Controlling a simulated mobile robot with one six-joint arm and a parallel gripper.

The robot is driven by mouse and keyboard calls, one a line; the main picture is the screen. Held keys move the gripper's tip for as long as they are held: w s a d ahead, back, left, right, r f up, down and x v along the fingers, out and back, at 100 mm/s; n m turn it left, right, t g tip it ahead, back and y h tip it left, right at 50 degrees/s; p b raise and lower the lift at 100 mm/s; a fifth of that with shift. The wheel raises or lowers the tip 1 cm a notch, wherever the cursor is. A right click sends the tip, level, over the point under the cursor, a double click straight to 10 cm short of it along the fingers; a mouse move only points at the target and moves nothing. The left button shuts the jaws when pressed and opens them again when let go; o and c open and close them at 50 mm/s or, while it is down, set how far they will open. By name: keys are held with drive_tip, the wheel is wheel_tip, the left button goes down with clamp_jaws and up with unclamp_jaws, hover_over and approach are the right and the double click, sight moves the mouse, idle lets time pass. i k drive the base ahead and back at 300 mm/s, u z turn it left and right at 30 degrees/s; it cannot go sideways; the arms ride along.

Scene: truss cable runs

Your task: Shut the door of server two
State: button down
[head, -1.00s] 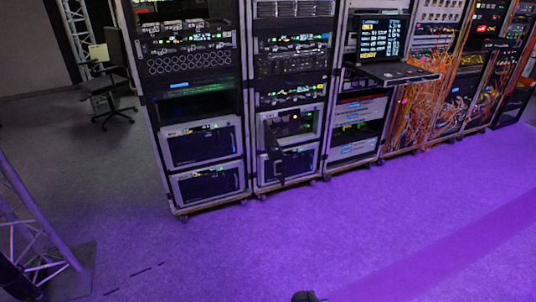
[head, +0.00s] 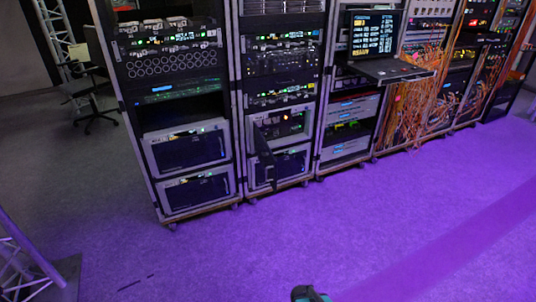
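A server unit (head: 291,122) in the lower part of the second rack from the left stands with its door (head: 265,157) open. The dark, narrow door sticks out toward me from the unit's left side and hangs partly in front of the server below (head: 291,165). Small lights show inside the open unit. No number on it is readable, but it is the only server I see with an open door. A small dark and teal piece, probably of my arm, shows at the bottom edge. My gripper is not recognisable in view, well short of the racks.
The left rack (head: 140,150) holds two closed servers (head: 187,149). A pull-out console (head: 390,70) juts from the third rack. Orange cables (head: 405,115) hang further right. A truss foot (head: 25,268) stands at lower left. The purple-lit floor (head: 350,220) before the racks is clear.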

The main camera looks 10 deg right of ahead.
sight(270, 163)
drive_tip(key=i, duration=0.7)
drive_tip(key=z, duration=0.05)
drive_tip(key=k, duration=0.2)
drive_tip(key=u, duration=2.9)
